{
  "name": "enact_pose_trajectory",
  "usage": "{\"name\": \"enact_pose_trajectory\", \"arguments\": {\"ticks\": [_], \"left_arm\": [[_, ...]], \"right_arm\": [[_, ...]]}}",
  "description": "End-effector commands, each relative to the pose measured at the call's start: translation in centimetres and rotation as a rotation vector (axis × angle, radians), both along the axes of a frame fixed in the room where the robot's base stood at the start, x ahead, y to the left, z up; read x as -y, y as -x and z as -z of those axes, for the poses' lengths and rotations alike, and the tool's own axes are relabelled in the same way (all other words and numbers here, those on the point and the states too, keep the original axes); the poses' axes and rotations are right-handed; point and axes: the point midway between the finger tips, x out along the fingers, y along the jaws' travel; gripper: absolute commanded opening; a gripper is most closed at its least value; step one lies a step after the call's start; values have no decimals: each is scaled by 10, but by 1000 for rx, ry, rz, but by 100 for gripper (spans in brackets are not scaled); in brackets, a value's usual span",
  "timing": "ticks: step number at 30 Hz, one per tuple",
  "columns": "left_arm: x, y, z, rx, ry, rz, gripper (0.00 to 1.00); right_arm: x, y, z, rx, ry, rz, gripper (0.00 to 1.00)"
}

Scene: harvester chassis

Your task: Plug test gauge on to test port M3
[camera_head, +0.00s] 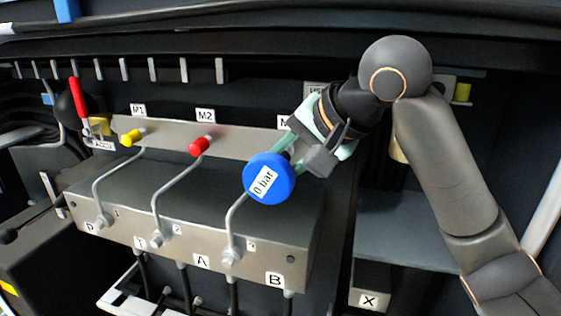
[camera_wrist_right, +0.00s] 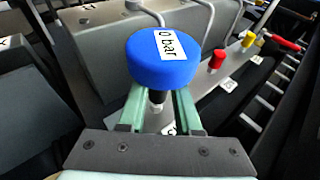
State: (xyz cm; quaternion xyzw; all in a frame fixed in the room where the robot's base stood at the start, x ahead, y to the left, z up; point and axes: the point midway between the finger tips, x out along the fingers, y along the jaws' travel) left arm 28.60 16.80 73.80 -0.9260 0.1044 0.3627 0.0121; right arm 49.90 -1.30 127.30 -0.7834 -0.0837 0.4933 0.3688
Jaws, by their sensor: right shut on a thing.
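The test gauge (camera_head: 269,178) is a round blue disc with a white label reading "0 bar". My right gripper (camera_head: 300,150) is shut on the gauge's stem; in the right wrist view the gauge (camera_wrist_right: 163,58) sits between the green fingers (camera_wrist_right: 158,108). In the head view the gauge is in front of the right end of the port rail, and port M3 is hidden behind the gauge and gripper. Only part of a label starting with "M" shows there. Whether the gauge touches the port cannot be told. My left gripper is not in view.
Port M1 has a yellow cap (camera_head: 132,137) and port M2 a red cap (camera_head: 200,146) on the grey rail. Bent metal pipes run down to the grey valve block (camera_head: 180,235). A red lever (camera_head: 78,100) stands at the far left. A box labelled X (camera_head: 369,299) is at lower right.

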Motion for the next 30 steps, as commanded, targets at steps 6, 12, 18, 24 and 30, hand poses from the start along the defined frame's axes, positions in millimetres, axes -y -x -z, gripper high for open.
{"name": "enact_pose_trajectory", "arguments": {"ticks": [6, 12, 18, 24, 30], "left_arm": [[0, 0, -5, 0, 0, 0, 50], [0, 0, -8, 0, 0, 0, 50], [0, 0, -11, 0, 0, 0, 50], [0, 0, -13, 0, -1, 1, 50], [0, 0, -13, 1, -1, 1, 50]], "right_arm": [[2, -5, -1, 1, -1, 1, 0], [3, -9, -1, 1, -2, 1, 0], [4, -13, -1, 0, -2, 1, 0], [6, -17, -1, 1, -1, 2, 0], [6, -17, -1, 1, -1, 2, 47]]}}
